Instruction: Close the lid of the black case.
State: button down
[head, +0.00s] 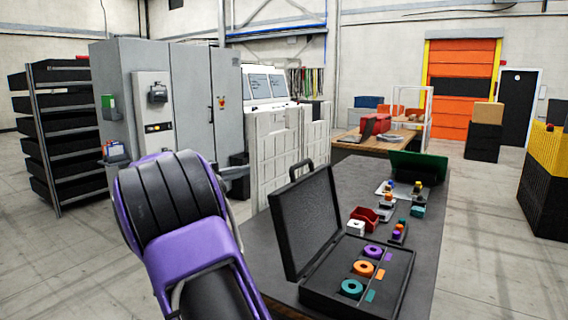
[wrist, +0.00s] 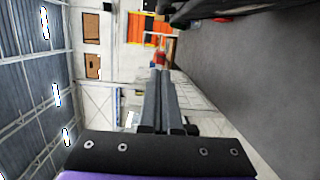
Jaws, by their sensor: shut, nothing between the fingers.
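The black case (head: 330,292) lies open on the dark table, its base toward the front edge. Its lid (head: 303,218) stands up on the left side, tilted slightly back, with a handle on top. Purple, orange and teal rings (head: 352,288) with small matching blocks sit in the base. My gripper (head: 240,172) is left of the lid, around the height of its upper part and apart from it in the picture. In the wrist view the fingers (wrist: 159,80) are together, with nothing between them.
The dark table (head: 345,180) also holds a red bin (head: 365,216), a white block (head: 355,229), small coloured parts on stands and a green panel (head: 418,166) behind the case. Grey cabinets (head: 190,95) and white panels (head: 275,150) stand behind my arm.

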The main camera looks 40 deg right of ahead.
jog(key=s+d, duration=0.3)
jog(key=d, duration=1)
jog(key=shift+m+g+h+p, duration=0.3)
jog(key=shift+g+h+p, duration=0.1)
jog(key=shift+p, duration=0.05)
jog(key=shift+d, duration=0.2)
